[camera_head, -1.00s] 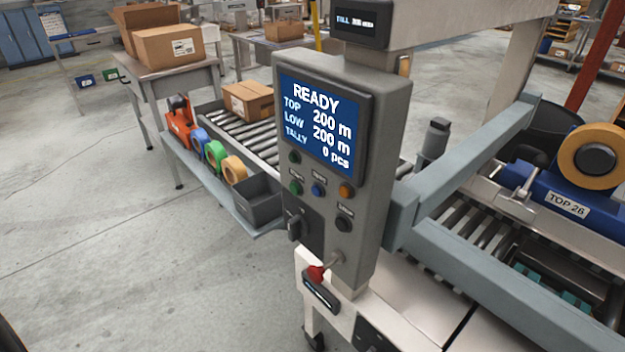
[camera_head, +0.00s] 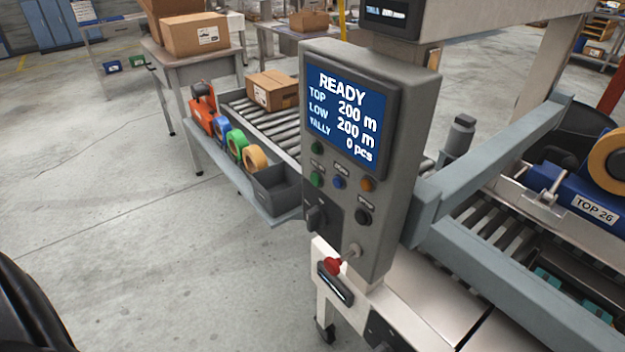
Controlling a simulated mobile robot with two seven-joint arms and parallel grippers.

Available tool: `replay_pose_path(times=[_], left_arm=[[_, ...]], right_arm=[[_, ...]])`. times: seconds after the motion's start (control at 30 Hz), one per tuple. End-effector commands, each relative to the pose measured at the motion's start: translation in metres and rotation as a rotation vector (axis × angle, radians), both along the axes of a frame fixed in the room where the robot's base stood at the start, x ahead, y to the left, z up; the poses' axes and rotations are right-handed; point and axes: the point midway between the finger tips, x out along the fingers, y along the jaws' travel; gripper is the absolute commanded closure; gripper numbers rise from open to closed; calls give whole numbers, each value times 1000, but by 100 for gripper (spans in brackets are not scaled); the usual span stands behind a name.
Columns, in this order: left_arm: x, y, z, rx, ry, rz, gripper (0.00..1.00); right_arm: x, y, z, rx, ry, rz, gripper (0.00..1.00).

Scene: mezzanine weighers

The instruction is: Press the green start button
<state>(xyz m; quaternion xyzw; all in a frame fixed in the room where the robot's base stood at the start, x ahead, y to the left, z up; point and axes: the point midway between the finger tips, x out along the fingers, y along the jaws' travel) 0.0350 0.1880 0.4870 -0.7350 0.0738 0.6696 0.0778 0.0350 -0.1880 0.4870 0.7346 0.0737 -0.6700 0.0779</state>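The grey control panel (camera_head: 405,130) stands upright near the middle of the view. Its blue screen (camera_head: 346,113) reads READY, TOP 200 m, LOW 200 m, TALLY 0 pcs. A green button (camera_head: 317,180) sits below the screen at the left of a row, with a blue button (camera_head: 339,183) and an orange button (camera_head: 367,185) to its right. A second green round piece (camera_head: 316,147) sits above it; I cannot tell whether it is a lamp or a button. The small labels are too blurred to read surely. Neither gripper is in view.
A shelf with tape rolls (camera_head: 237,146) and a grey bin (camera_head: 277,187) is left. Open floor lies front left.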

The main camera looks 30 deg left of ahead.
Motion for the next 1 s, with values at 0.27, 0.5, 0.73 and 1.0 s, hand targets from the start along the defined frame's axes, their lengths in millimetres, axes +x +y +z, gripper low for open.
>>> replay_pose_path(times=[0.27,0.5,0.73,1.0], left_arm=[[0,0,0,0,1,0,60],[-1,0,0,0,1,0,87],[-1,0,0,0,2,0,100],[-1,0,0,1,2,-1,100]], right_arm=[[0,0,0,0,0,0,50],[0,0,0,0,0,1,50],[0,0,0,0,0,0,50],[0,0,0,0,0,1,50]])
